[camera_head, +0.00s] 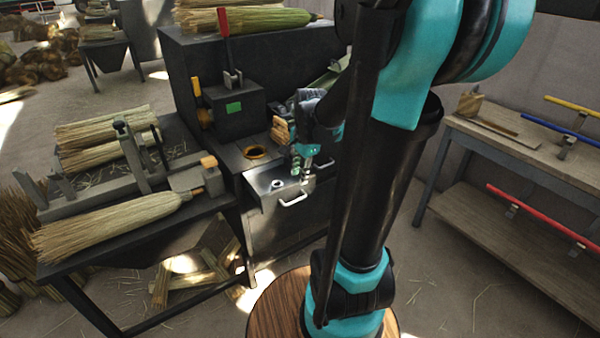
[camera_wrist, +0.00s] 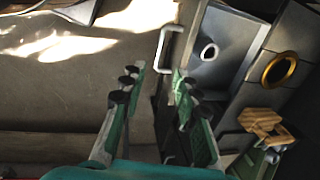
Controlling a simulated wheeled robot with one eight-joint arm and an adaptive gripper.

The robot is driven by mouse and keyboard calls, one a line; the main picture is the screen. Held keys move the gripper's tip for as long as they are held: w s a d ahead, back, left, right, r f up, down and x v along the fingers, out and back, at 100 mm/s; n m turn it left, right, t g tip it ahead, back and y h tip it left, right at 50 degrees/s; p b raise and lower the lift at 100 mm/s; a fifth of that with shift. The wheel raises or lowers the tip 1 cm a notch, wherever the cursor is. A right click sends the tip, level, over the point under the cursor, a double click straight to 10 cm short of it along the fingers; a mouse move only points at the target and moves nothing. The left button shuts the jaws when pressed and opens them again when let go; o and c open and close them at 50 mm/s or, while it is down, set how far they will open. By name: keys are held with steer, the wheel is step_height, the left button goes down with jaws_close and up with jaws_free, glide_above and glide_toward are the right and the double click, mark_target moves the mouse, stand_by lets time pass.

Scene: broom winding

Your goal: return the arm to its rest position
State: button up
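My gripper (camera_wrist: 158,84) is open in the wrist view, its two green fingers with black pads apart and nothing between them. In the head view my gripper (camera_head: 304,170) is small and partly hidden by my wrist. It hangs above or beside the metal top with a white handle (camera_head: 293,199) at the front of the dark machine (camera_head: 180,70). The handle (camera_wrist: 170,48) lies beyond the fingertips in the wrist view; I cannot tell how far below. My black and teal arm crosses the middle of the head view.
A brass ring (camera_head: 256,152) and wooden blocks (camera_head: 281,131) are close to my gripper. A dark table (camera_head: 150,232) at left carries a straw broom (camera_head: 110,227) and a clamp fixture. A bench (camera_head: 520,155) with coloured handles stands at right. Floor (camera_head: 460,285) shows between.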

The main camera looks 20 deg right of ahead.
steer(key=s+a+f+n+t, duration=0.1)
steer(key=s+f+n, duration=0.5)
steer(key=s+n, duration=0.6)
steer(key=shift+s+a+f+n+t+h, duration=0.25)
steer(key=shift+n+t, duration=0.35)
steer(key=shift+n, duration=0.6)
